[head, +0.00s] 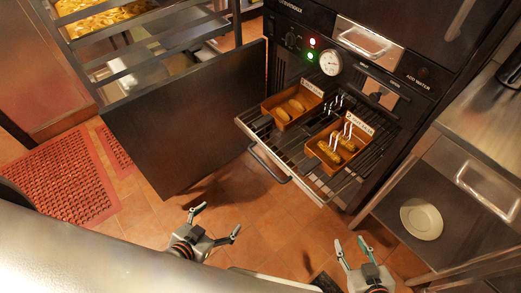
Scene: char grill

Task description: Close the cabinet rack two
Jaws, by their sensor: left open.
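A wire rack (262,133) is pulled out of the black cabinet (283,72), sloping across the middle of the head view. It carries two brown trays of food, the left tray (276,119) and the right tray (331,166), each with a small label. A curved dark handle (266,166) runs along the rack's front. My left gripper (217,217) is open and empty, below and left of the rack's front edge. My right gripper (350,240) is open and empty, below and right of the rack. Neither gripper touches the rack.
The dark cabinet door (190,120) stands swung open to the left. A shelf rack with a food tray (100,20) is behind it. A counter with a white plate (421,219) below stands at right. Red mats (62,185) lie on the tiled floor.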

